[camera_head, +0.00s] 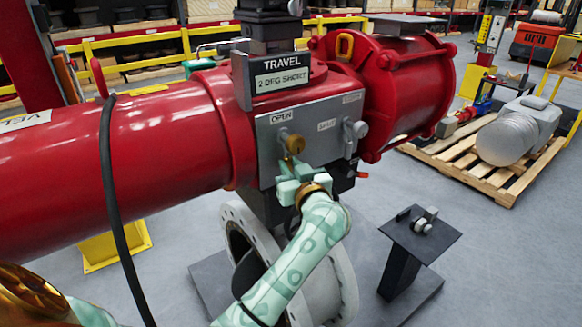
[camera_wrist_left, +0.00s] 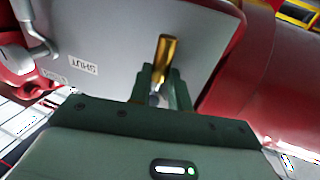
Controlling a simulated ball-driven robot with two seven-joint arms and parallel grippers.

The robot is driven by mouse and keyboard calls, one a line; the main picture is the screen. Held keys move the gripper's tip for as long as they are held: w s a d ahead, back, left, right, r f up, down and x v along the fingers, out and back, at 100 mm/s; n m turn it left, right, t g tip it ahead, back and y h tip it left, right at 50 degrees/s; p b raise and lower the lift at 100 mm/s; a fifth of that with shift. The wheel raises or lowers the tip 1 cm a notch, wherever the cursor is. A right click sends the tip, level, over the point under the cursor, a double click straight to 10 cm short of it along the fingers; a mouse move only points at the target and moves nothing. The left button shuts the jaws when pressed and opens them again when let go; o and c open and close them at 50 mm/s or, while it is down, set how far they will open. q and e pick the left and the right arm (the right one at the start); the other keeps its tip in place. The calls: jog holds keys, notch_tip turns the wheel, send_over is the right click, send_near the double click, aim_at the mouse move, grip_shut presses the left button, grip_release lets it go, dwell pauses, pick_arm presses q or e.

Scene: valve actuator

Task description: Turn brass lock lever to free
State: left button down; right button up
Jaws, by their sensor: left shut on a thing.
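The brass lock lever (camera_head: 294,143) is on the grey front plate (camera_head: 318,115) of the red actuator, just below the OPEN label. Its brass end also shows in the left wrist view (camera_wrist_left: 166,50), standing up between the finger tips. My left gripper (camera_head: 289,170) comes up from below, with its fingers at the lower part of the lever. In the left wrist view my left gripper (camera_wrist_left: 160,84) is shut on the lever. The fingers hide the lever's lower end. My right gripper is not in view.
A grey knob (camera_head: 355,130) sits right of the lever, near the SHUT label. A sign (camera_head: 281,77) above reads TRAVEL, 2 DEG SHORT. A black cable (camera_head: 108,190) hangs at left. A black stand (camera_head: 420,236) and a loaded pallet (camera_head: 487,165) are at right.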

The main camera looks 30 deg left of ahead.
pick_arm(q)
jog(key=shift+w+d+r+n+y+b, duration=0.3)
jog(key=shift+w+n+y, duration=0.35)
jog(key=shift+n, duration=1.15)
jog(key=shift+w+d+r+n+y+b, duration=0.1)
jog(key=shift+w+d+r+n+y, duration=0.2)
jog(key=shift+w+n, duration=1.05)
jog(key=shift+w+d+r+n+y+b, duration=0.2)
jog(key=shift+w+d+n+y, duration=0.25)
jog(key=shift+n, duration=1.8)
jog(key=shift+s, duration=0.15)
jog(key=c, duration=1.3)
grip_release()
jog(key=shift+a, duration=0.1)
